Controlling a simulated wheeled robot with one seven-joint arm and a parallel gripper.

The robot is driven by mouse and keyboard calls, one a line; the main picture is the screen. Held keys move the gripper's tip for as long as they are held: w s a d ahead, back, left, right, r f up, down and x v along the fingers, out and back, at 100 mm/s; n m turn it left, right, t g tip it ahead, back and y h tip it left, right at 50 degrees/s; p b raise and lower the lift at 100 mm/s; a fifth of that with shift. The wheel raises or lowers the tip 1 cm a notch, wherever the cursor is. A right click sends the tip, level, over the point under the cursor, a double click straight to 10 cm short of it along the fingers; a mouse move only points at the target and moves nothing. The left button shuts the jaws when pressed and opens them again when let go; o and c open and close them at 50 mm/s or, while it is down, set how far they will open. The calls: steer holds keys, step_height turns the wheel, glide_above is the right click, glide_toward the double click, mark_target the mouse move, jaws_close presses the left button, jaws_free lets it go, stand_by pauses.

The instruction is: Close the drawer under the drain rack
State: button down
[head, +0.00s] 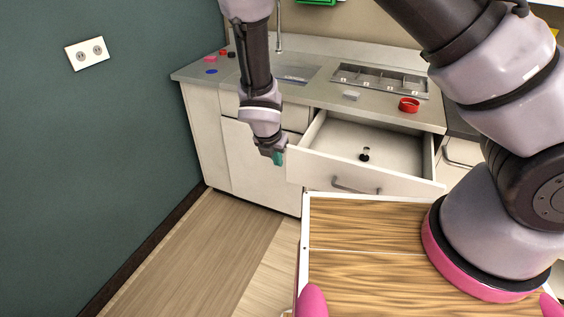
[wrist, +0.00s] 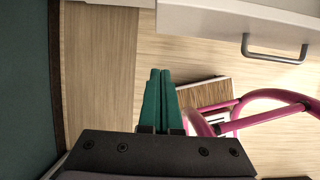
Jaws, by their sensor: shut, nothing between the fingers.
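The drawer (head: 345,171) stands pulled out from the counter, under the metal drain rack (head: 380,79). Its white front with a grey bar handle (head: 357,186) faces me, and a small black object (head: 365,154) lies inside it. My gripper (head: 279,158) is just left of the drawer front's left end in the head view; I cannot tell whether it touches. In the wrist view the green fingers of my gripper (wrist: 159,80) are together and empty. There the drawer front (wrist: 240,20) and its handle (wrist: 275,50) are at the upper right, apart from the fingertips.
A red ring (head: 409,104) and a small pale block (head: 351,95) sit on the counter (head: 320,90), right of the sink (head: 297,74). Small red, pink, black and blue items lie at its left end. A green wall (head: 110,140) is on the left. The floor (head: 190,250) there is clear.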

mark_target(315, 119)
steer(key=shift+w+d+f, duration=0.4)
steer(key=shift+w+f, duration=0.75)
steer(key=shift+f, duration=0.2)
steer(key=shift+w+d+f, duration=0.35)
steer(key=shift+w+f, duration=0.85)
steer(key=shift+f, duration=0.2)
steer(key=shift+w+d+f, duration=0.4)
steer(key=shift+w+f, duration=0.75)
steer(key=shift+f, duration=0.2)
steer(key=shift+w, duration=0.15)
steer(key=w+d, duration=0.3)
steer(key=w, duration=0.6)
steer(key=w+d, duration=0.3)
steer(key=w, duration=0.5)
steer(key=w+d, duration=0.3)
steer(key=w, duration=0.6)
steer(key=shift+w, duration=0.35)
steer(key=shift+w+d, duration=0.2)
steer(key=shift+w, duration=0.6)
steer(key=shift+r, duration=0.1)
